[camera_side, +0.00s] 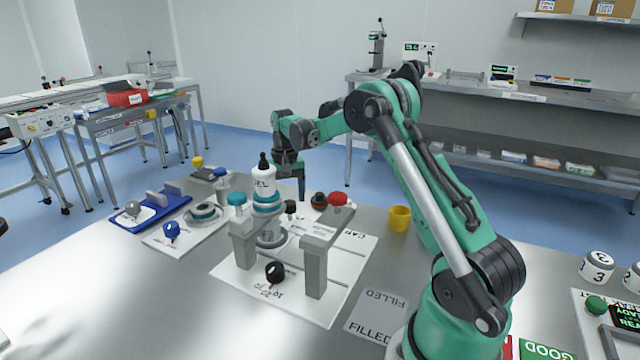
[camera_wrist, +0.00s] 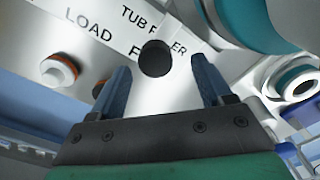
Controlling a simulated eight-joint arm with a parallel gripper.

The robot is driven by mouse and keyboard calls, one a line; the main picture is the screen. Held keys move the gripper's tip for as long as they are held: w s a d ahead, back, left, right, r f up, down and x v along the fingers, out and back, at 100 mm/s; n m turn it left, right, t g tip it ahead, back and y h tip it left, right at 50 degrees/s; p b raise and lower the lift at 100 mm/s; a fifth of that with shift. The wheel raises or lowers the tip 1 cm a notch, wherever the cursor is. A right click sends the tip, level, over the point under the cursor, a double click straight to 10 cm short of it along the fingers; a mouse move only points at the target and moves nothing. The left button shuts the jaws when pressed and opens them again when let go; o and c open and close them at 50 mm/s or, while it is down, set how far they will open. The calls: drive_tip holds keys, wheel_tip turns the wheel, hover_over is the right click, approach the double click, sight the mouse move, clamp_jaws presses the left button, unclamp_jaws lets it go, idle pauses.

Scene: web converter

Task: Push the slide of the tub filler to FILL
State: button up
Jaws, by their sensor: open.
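In the wrist view a dark round knob (camera_wrist: 155,59), apparently the slide's, stands on the pale tub filler panel (camera_wrist: 110,50). The word LOAD is printed to its left, and a word starting with F is partly hidden behind it. My gripper (camera_wrist: 160,70) is open, with one finger on each side of the knob and a visible gap at each side. In the side view my gripper (camera_side: 300,188) points down behind the white gel bottle (camera_side: 264,183), which stands over the filler base plate (camera_side: 235,272).
An orange-ringed button (camera_wrist: 58,71) is left of the knob, and a teal cylinder (camera_wrist: 205,20) is close at upper right. Grey posts (camera_side: 315,268) rise from the filler plate. A yellow cup (camera_side: 399,219) and a FILLED mat (camera_side: 376,313) lie to its right.

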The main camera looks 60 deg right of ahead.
drive_tip(key=shift+r, duration=2.3)
drive_tip(key=s+a+r+n+g+h, duration=0.1)
drive_tip(key=s+a+r+n+h, duration=0.3)
drive_tip(key=r, duration=0.6)
drive_tip(key=s+a+f+n+t+y, duration=0.2)
drive_tip(key=s+a+f+t, duration=0.1)
drive_tip(key=a, duration=0.6)
drive_tip(key=s+a+f+n+t+y, duration=0.2)
drive_tip(key=s+a+f+n+t, duration=0.1)
drive_tip(key=a, duration=0.7)
drive_tip(key=shift+s+f+t, duration=0.2)
drive_tip(key=shift+s+t, duration=0.45)
drive_tip(key=shift+t, duration=0.45)
